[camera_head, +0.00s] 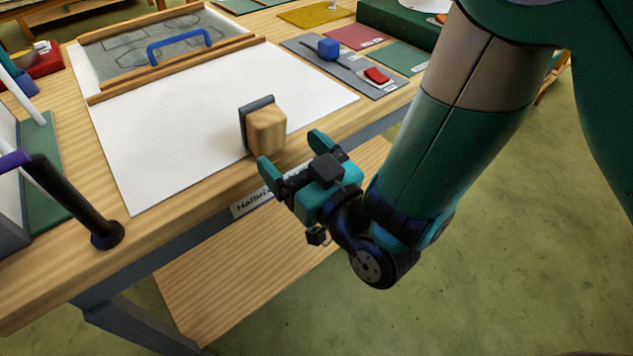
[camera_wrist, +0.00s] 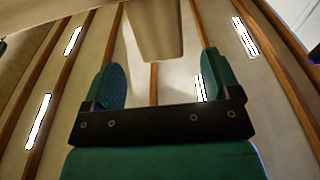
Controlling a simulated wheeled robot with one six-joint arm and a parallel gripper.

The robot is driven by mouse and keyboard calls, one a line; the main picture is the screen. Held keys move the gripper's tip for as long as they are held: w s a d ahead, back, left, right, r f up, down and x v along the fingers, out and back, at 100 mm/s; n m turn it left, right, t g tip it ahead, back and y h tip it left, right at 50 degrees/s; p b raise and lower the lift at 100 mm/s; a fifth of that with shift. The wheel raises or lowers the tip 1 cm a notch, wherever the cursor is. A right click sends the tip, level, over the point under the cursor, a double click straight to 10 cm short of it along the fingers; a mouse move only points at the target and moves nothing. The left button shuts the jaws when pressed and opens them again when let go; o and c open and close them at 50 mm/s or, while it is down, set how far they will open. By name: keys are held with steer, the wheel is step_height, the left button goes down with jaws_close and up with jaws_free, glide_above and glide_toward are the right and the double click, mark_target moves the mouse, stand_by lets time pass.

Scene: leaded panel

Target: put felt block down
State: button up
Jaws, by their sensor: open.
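The felt block (camera_head: 267,130) is a light wooden block with a dark grey felt face on its far left side. It stands on its own near the front edge of the white sheet (camera_head: 190,120) on the bench. My gripper (camera_head: 290,152) is open and empty, just in front of the block at the bench edge, with its fingers pointing towards it. In the wrist view the block's wood (camera_wrist: 155,30) shows beyond and between the two open fingers (camera_wrist: 161,75), apart from them. The block's underside is hidden in the head view.
A leaded panel drawing (camera_head: 150,55) with wooden strips and a blue handle (camera_head: 180,45) lies behind the sheet. A grey mat (camera_head: 340,70) with blue and red items is at the back right. A dark-handled tool (camera_head: 75,205) leans at the left.

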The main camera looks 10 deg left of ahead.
steer(key=s+d+r+m+g+h, duration=0.1)
steer(key=d+g+h, duration=0.3)
steer(key=d, duration=0.4)
steer(key=s+d+r+m+g+h, duration=0.1)
steer(key=s+d+r+g+h, duration=0.2)
steer(key=d, duration=0.6)
steer(key=r+g+h+b, duration=0.1)
steer(key=g, duration=0.1)
steer(key=shift+s+d+r+m+g, duration=0.15)
steer(key=shift+d+r+m+g, duration=0.05)
steer(key=shift+r+m+g, duration=0.1)
steer(key=shift+o, duration=1)
steer(key=s+d+r+g+h, duration=0.2)
steer(key=s+d, duration=0.4)
steer(key=d, duration=0.1)
steer(key=shift+s+g, duration=0.15)
steer(key=shift+g, duration=0.15)
steer(key=shift+s+d+r+h, duration=0.1)
steer(key=shift+s+r+h, duration=0.05)
steer(key=shift+h, duration=0.15)
steer(key=shift+c, duration=0.4)
